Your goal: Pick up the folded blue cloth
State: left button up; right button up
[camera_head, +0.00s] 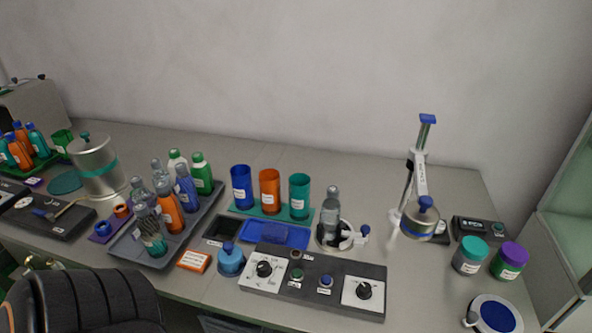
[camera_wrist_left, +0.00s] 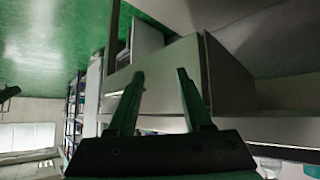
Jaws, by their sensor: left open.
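A folded blue cloth (camera_head: 274,233) appears to lie in a shallow blue tray (camera_head: 301,241) near the middle of the bench in the head view. It is small there and its folds are hard to make out. My left gripper (camera_wrist_left: 160,74) shows in the left wrist view, with its two fingers apart and nothing between them. It faces a grey box-like structure and shelving, away from the cloth. Neither gripper is in the head view, and my right gripper is not seen.
Blue, orange and teal cups (camera_head: 270,190) stand behind the tray. A dark bin (camera_head: 222,228) and blue squat bottle (camera_head: 231,260) are left of it. A control panel (camera_head: 314,281) lies in front, and a clear bottle in a holder (camera_head: 331,209) stands right.

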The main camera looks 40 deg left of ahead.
aim_at(272, 232)
jog(key=u, duration=1.6)
